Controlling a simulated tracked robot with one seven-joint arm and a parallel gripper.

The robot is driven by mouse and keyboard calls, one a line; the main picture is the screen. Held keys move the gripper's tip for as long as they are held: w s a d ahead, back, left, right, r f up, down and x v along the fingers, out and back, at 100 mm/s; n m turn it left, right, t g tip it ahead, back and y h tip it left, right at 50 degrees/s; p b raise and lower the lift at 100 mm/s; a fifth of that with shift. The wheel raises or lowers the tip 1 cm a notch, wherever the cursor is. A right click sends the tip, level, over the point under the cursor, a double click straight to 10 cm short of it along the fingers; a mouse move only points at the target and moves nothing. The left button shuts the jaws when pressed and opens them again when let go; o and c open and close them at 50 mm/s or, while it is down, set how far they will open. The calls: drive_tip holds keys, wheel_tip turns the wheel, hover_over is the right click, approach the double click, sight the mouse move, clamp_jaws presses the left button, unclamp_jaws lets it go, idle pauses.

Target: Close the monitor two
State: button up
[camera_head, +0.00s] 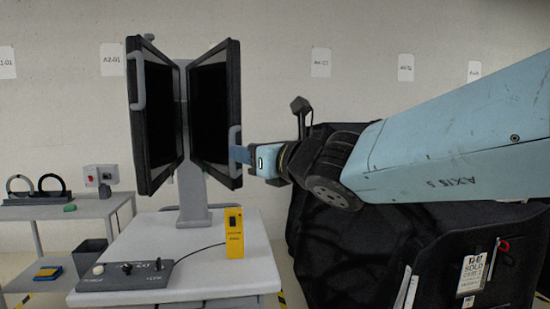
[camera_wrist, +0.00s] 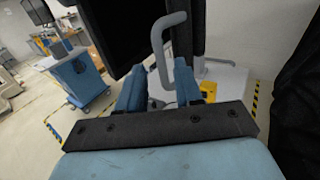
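Two black monitors stand on one grey post on a white cart, angled towards each other like a half-open book. The left monitor (camera_head: 158,115) and the right monitor (camera_head: 212,110) each have a grey handle on the outer edge; no label shows which is monitor two. My gripper (camera_head: 240,155) reaches from the right to the right monitor's handle (camera_head: 234,136). In the wrist view my gripper (camera_wrist: 158,80) has its two blue fingers apart, with the grey handle (camera_wrist: 158,45) rising at the gap between them. I cannot tell whether they touch it.
The white cart top (camera_head: 215,275) holds a yellow box (camera_head: 234,235) and a grey control panel (camera_head: 125,274). A grey side table (camera_head: 75,208) stands left. A black-covered cart (camera_head: 340,250) stands right, below my arm. A blue cart (camera_wrist: 78,75) and open floor show in the wrist view.

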drive_tip(key=v, duration=0.7)
drive_tip(key=shift+s+d, duration=0.3)
drive_tip(key=shift+c, duration=0.2)
